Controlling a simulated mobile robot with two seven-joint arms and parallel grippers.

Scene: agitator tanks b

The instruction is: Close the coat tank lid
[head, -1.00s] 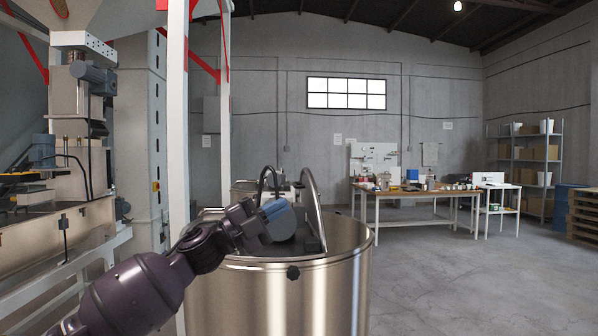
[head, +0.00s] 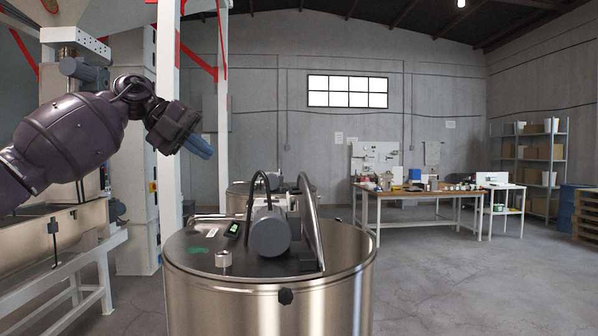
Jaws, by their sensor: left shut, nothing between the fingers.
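The steel coat tank (head: 270,309) stands upright in front of me. The left part of its top is a flat dark cover (head: 200,250) bearing a grey motor (head: 269,232), a small black display and a metal knob. A lid panel (head: 311,228) stands up nearly edge-on just right of the motor. To the right of this panel the tank's inner wall (head: 347,240) shows, so that side is open. My left gripper (head: 200,147), with blue fingertips, is shut and empty, in the air above and left of the tank, touching nothing. My right gripper is out of view.
A white post (head: 170,130) with red braces rises close behind my left gripper. A second tank (head: 238,195) stands behind the first. Metal machinery (head: 55,235) fills the left side. A workbench (head: 415,195) stands at the back right. The floor (head: 460,285) right of the tank is clear.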

